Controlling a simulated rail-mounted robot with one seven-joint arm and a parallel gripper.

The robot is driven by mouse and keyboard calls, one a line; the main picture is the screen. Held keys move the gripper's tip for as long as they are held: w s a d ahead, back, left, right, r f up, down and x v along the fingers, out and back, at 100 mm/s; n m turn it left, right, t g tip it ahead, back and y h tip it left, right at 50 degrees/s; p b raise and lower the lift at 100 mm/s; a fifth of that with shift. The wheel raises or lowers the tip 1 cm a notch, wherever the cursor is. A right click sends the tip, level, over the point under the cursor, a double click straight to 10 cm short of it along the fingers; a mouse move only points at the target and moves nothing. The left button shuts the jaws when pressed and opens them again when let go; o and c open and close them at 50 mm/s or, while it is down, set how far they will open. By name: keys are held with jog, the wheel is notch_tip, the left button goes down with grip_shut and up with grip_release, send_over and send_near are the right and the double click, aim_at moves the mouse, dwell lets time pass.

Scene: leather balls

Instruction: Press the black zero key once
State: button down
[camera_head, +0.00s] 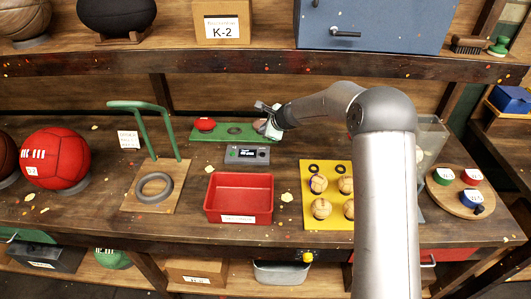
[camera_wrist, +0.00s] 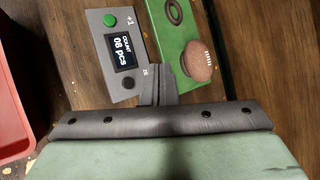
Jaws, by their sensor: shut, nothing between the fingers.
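The grey counter box (camera_head: 235,160) sits on the workbench in front of the green board. In the wrist view the counter (camera_wrist: 97,45) has a green +1 button (camera_wrist: 110,20), a dark display (camera_wrist: 124,53) reading "COUNT 08 pcs", and the black zero key (camera_wrist: 128,83) below the display. The key's marking is partly hidden or too small to read. My gripper (camera_wrist: 157,72) is shut and empty, its fingertips just right of the black key in that view; contact does not show. In the head view my gripper (camera_head: 267,120) is above the right part of the green board.
The green board (camera_wrist: 184,52) carries a brown ball (camera_wrist: 199,60), a dark ring (camera_wrist: 174,12) and a red ball (camera_head: 205,124). A red tray (camera_head: 238,180) stands in front of the counter. A yellow board (camera_head: 312,218) with tan balls is at right, a green-framed stand (camera_head: 172,160) at left.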

aim_at(262, 154)
jog(key=shift+f, duration=0.15)
notch_tip(262, 154, down, 8)
jog(key=b, duration=0.7)
jog(key=shift+f, duration=0.25)
dwell(1.8)
jog(key=shift+f+b, duration=0.4)
jog(key=shift+b, duration=0.05)
jog(key=shift+f+b, duration=0.4)
jog(key=shift+f, duration=0.05)
dwell(0.4)
dwell(0.3)
jog(key=shift+r+p, duration=0.65)
jog(key=shift+r, duration=0.2)
